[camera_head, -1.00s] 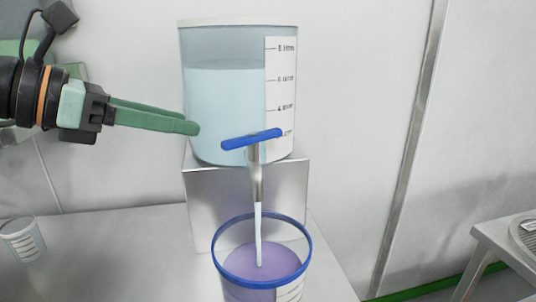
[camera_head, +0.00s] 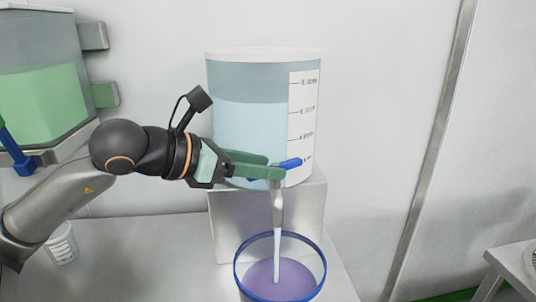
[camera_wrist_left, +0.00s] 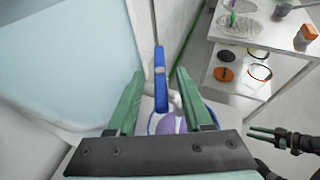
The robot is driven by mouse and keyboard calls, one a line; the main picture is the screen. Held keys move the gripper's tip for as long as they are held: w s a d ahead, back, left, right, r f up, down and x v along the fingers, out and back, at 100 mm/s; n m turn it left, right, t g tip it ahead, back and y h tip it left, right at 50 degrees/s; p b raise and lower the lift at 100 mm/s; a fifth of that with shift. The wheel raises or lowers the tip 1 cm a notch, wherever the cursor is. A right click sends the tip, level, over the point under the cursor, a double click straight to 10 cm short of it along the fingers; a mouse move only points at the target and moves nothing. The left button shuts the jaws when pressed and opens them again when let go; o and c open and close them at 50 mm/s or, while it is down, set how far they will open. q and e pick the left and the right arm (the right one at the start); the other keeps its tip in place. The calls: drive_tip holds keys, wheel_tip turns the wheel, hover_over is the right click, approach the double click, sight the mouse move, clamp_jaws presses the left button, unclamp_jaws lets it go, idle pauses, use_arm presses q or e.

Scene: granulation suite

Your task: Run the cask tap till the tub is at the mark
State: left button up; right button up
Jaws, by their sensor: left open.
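The cask (camera_head: 245,130) holds pale blue liquid and has a white scale strip. Its tap has a blue bar handle (camera_head: 290,163), set crosswise, and a metal spout (camera_head: 277,205). A pale stream runs from the spout into the clear tub (camera_head: 237,270), which has a blue rim and purple liquid inside. My left gripper (camera_head: 276,166) is open at the tap handle. The left wrist view shows the handle (camera_wrist_left: 159,85) between its two green fingers. I cannot make out the tub's mark. My right gripper (camera_wrist_left: 268,136) shows only in the left wrist view, its opening unclear.
A tank of green liquid (camera_head: 40,105) with a blue tap handle (camera_head: 22,165) is at the far left. Another table (camera_head: 510,262) is at right; open floor lies between.

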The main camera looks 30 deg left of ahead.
use_arm(q)
drive_tip(key=shift+x, duration=0.75)
clamp_jaws()
